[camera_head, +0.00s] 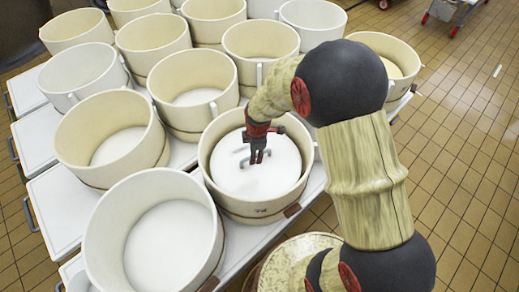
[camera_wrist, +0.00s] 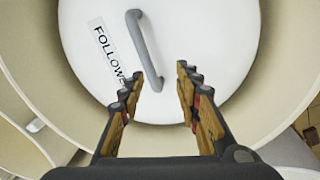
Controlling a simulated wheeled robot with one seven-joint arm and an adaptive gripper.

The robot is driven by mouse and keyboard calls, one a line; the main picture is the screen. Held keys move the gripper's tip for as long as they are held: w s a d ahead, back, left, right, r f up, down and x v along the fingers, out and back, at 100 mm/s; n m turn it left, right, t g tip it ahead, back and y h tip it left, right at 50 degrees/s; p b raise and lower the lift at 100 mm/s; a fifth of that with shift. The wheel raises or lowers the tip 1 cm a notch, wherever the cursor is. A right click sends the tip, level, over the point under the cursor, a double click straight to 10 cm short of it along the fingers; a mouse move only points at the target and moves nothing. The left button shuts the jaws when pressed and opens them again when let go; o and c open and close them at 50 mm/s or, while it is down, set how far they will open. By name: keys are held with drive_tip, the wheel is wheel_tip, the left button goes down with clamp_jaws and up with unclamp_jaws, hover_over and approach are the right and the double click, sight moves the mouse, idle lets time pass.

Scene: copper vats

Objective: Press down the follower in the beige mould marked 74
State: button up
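The beige mould marked 74 (camera_head: 238,204) stands at the front of the group, with its number on the near outer wall. Inside it lies a white round follower (camera_head: 285,168), which shows in the wrist view (camera_wrist: 205,40) with a grey bar handle (camera_wrist: 142,42) and a label partly reading FOLLOWER (camera_wrist: 107,50). My gripper (camera_head: 257,158) is over the follower, pointing down inside the mould's outline. In the wrist view my gripper (camera_wrist: 158,80) is open and empty, and the handle's near end lies between the fingertips. I cannot tell whether the fingers touch the follower.
Several beige moulds (camera_head: 88,140) and white moulds (camera_head: 165,245) crowd around on white-topped tables (camera_head: 60,205). The neighbouring walls stand close to mould 74. Tiled floor (camera_head: 470,150) is clear at the right. A small cart (camera_head: 447,10) stands far at the back right.

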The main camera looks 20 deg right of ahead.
drive_tip(key=shift+w+f+n+t+b, duration=0.1)
drive_tip(key=shift+w+f+n+b, duration=0.4)
drive_tip(key=shift+f, duration=0.7)
drive_tip(key=shift+w+f+n+t+b, duration=0.1)
drive_tip(key=shift+w+f+n+b, duration=0.3)
drive_tip(key=shift+f, duration=0.85)
drive_tip(key=shift+w+f+n+t+b, duration=0.1)
drive_tip(key=shift+w+f+n+b, duration=0.2)
drive_tip(key=shift+w+f+n, duration=0.65)
drive_tip(key=shift+s+f+m, duration=0.25)
drive_tip(key=shift+s, duration=0.15)
drive_tip(key=shift+c, duration=0.4)
drive_tip(key=c, duration=0.7)
clamp_jaws()
drive_tip(key=shift+s+f, duration=0.2)
drive_tip(key=shift+f, duration=0.05)
drive_tip(key=shift+r, duration=0.15)
